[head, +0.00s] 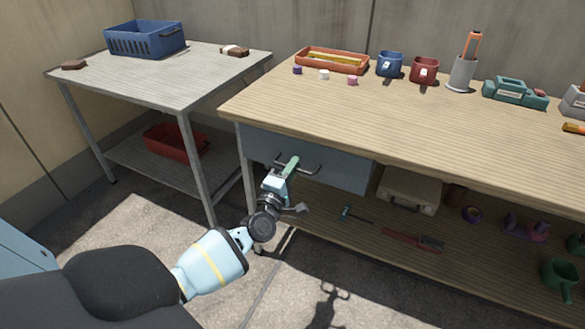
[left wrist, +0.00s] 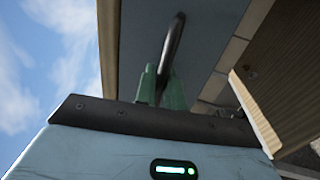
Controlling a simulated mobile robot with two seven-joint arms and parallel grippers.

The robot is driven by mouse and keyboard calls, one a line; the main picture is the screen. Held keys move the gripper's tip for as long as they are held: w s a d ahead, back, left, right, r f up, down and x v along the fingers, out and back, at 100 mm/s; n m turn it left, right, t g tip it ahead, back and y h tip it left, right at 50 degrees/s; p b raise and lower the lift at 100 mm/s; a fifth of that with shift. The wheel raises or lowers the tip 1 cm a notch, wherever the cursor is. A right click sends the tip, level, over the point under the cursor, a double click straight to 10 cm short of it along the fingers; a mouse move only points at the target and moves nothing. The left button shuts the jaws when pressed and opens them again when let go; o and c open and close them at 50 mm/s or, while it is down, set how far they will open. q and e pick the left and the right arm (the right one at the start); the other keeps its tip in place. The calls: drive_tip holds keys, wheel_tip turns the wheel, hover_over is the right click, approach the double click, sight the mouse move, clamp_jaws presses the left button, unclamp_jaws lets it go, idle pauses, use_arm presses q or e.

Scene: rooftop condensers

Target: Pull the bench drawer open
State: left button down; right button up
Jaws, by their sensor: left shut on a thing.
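The bench drawer (head: 345,172) has a blue-grey front under the left part of the wooden bench top (head: 400,120). Its dark bar handle (head: 313,170) stands out from the front. My left gripper (head: 291,165) reaches up to the drawer front and is shut on the handle. In the left wrist view, the green fingers (left wrist: 160,88) close around the dark handle (left wrist: 173,45), with the drawer front (left wrist: 205,40) behind it. The drawer looks flush or nearly flush with the bench; I cannot tell exactly. My right gripper is not in view.
A metal table (head: 170,85) with a blue basket (head: 146,40) stands to the left. The bench's lower shelf (head: 400,270) holds a beige case (head: 409,190), a red tool (head: 413,240) and mugs. Floor in front of the drawer is clear.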

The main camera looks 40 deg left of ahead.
use_arm(q)
drive_tip(key=shift+s, duration=0.15)
drive_tip(key=r+p+v, duration=0.2)
drive_tip(key=p+v, duration=0.1)
drive_tip(key=v, duration=0.8)
drive_tip(key=r+p+v, duration=0.2)
drive_tip(key=p+v, duration=0.1)
drive_tip(key=v, duration=0.8)
drive_tip(key=shift+s+d+p, duration=0.2)
drive_tip(key=shift+s+p, duration=0.2)
drive_tip(key=shift+s, duration=0.15)
drive_tip(key=c, duration=1.6)
unclamp_jaws()
drive_tip(key=shift+r, duration=0.1)
